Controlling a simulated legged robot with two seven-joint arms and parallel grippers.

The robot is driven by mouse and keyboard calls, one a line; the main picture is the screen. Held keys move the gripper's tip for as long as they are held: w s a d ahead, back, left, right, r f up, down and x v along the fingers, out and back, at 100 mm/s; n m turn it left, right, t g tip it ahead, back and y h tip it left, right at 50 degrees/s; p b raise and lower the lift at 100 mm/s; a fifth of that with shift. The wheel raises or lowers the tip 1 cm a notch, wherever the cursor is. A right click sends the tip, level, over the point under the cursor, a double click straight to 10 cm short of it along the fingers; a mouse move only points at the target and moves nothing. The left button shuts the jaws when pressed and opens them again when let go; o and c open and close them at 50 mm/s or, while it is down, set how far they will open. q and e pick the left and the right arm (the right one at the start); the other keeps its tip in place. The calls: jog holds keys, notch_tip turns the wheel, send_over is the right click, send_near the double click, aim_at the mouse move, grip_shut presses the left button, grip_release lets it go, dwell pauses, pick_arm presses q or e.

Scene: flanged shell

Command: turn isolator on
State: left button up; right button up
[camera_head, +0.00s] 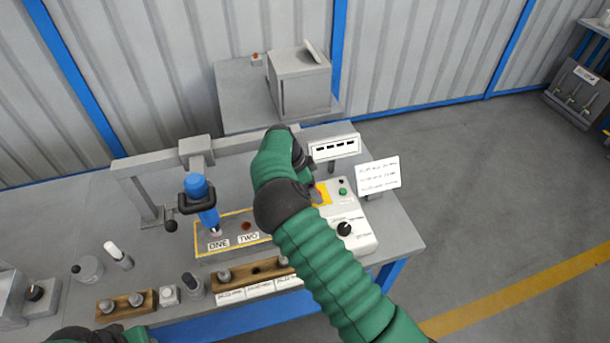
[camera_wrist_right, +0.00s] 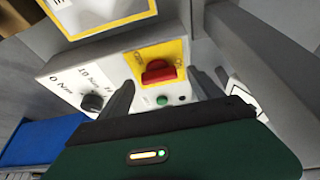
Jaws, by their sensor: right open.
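The isolator is a red rotary handle on a yellow plate (camera_head: 321,193), set in the light grey control box (camera_head: 355,236) on the bench's right part. In the right wrist view the red handle (camera_wrist_right: 160,72) lies roughly crosswise on its yellow plate. My right gripper (camera_head: 313,188) is over the box, partly covering the isolator in the head view. In the wrist view the right gripper (camera_wrist_right: 162,80) is open, its dark fingers on either side of the handle, with no clear contact. Part of my left arm shows at the bottom left; its gripper does not show.
Near the isolator are a green button (camera_wrist_right: 162,100) and a black rotary knob (camera_wrist_right: 93,103). A display unit (camera_head: 334,146) and a written card (camera_head: 378,176) stand behind. A blue tool (camera_head: 203,200) stands on the left side. Wooden blocks with knobs line the bench front.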

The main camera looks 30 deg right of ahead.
jog(key=v, duration=1.5)
jog(key=shift+a+r, duration=0.25)
jog(key=shift+d, duration=0.1)
